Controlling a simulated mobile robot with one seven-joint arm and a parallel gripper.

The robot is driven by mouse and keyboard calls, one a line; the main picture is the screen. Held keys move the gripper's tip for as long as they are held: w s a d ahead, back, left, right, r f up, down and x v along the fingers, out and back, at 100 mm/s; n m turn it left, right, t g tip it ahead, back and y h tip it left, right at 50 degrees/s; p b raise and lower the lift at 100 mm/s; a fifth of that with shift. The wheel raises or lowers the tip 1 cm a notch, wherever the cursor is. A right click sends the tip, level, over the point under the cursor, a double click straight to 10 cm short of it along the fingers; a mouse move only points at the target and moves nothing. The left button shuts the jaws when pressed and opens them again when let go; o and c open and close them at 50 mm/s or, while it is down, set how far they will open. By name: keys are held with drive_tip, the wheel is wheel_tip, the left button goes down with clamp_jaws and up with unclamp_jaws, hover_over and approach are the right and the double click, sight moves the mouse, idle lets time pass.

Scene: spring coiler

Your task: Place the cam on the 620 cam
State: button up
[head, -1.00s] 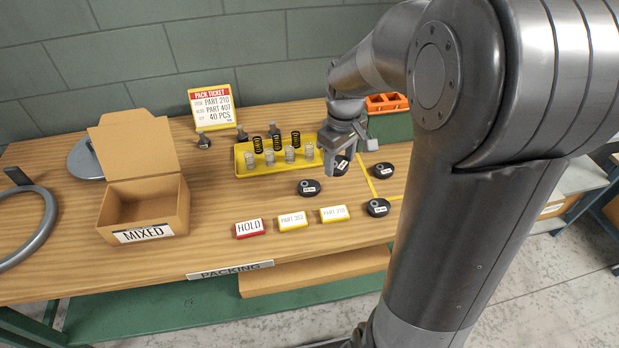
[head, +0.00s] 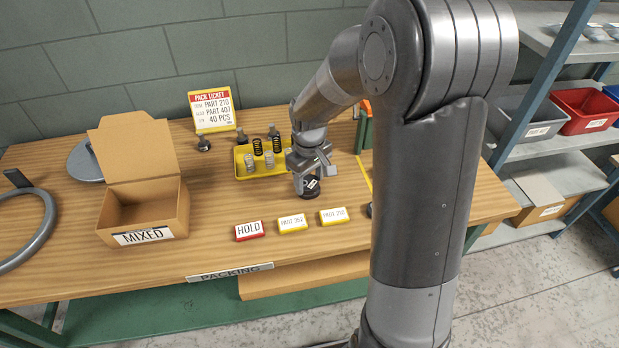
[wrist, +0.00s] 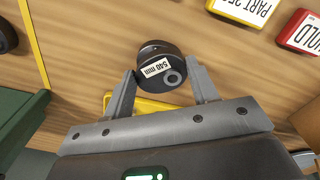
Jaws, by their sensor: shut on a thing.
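My gripper (head: 313,186) is shut on a black round cam with a white label (wrist: 155,67). The label seems to read "540 mm" in the wrist view, where my gripper's fingers (wrist: 162,85) press on both sides of the cam. A second dark disc (wrist: 156,47) shows just behind the held cam, mostly hidden by it. In the head view a black cam (head: 311,195) sits under my gripper. I cannot tell whether the two touch. The lower cam's label is hidden, so I cannot read 620 on it.
The yellow tray (head: 242,175) with springs stands close behind my gripper. The yellow cards (head: 291,223) and red HOLD card (head: 249,230) lie in front. A MIXED box (head: 180,205) stands left. Another cam (wrist: 6,38) shows at the wrist view's left edge. My arm hides the table's right part.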

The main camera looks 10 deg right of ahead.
sight(310, 182)
drive_tip(key=o, duration=1.2)
drive_tip(key=shift+f, duration=0.15)
drive_tip(key=shift+c, duration=0.2)
wheel_tip(310, 182, up, 11)
drive_tip(key=s+d+r+m+t, duration=0.1)
drive_tip(key=s+r+m+t, duration=0.1)
drive_tip(key=s, duration=0.9)
drive_tip(key=s+d+r+m+t, duration=0.1)
drive_tip(key=s+r+m+t, duration=0.2)
drive_tip(key=s+r, duration=0.4)
drive_tip(key=s+m, duration=0.1)
drive_tip(key=s, duration=0.2)
drive_tip(key=shift+s+d+r+t, duration=0.25)
drive_tip(key=shift+s+d+t, duration=0.05)
drive_tip(key=shift+s+d, duration=0.1)
